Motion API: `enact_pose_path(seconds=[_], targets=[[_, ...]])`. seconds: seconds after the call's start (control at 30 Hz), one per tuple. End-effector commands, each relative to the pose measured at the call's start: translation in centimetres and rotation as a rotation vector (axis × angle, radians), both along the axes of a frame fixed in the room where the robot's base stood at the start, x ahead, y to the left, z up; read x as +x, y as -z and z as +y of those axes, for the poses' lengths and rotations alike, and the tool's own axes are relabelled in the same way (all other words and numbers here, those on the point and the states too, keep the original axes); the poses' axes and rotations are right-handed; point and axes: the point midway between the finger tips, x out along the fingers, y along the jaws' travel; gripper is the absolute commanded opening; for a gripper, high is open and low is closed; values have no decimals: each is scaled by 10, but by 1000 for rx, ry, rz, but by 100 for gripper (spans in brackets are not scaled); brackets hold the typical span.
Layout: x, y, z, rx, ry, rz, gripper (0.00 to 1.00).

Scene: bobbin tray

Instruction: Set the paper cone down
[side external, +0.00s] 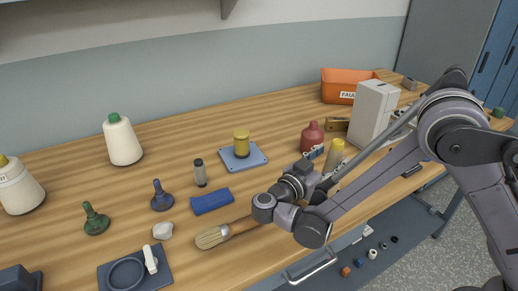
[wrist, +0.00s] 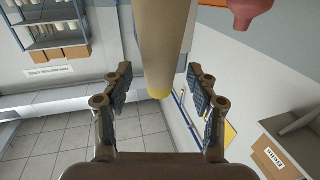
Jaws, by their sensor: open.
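The paper cone (side external: 335,154) is tan with a yellow tip and looks upright near the table's front edge, beside my gripper in the side view. Its lower part is hidden there by my gripper, so I cannot tell whether it touches the table. In the wrist view, the cone (wrist: 165,45) comes down from the top edge, its yellow end between the fingers. My gripper (side external: 322,166) is open. In the wrist view both fingers of my gripper (wrist: 160,84) stand apart, with a visible gap on each side of the cone.
A red bottle (side external: 312,137) stands close behind the cone, and a grey box (side external: 374,112) stands to the right. A yellow spool on a blue plate (side external: 255,158) stands farther back. An orange bin (side external: 335,88) is behind.

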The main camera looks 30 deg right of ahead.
Motion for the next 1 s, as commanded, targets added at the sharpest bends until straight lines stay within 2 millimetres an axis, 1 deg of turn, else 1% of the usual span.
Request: enact_pose_path(seconds=[0.03, 0.2, 0.4, 0.77, 0.87, 1.0], targets=[[-2, 0, 10, 0, -3, 0, 59], [-8, 0, 32, 0, -2, 0, 59], [-11, 0, 42, 0, 0, 0, 59], [-12, -1, 40, 8, -2, 19, 59], [-15, -4, 34, 38, -11, 87, 59], [-26, -8, 21, 117, -46, 257, 59]])
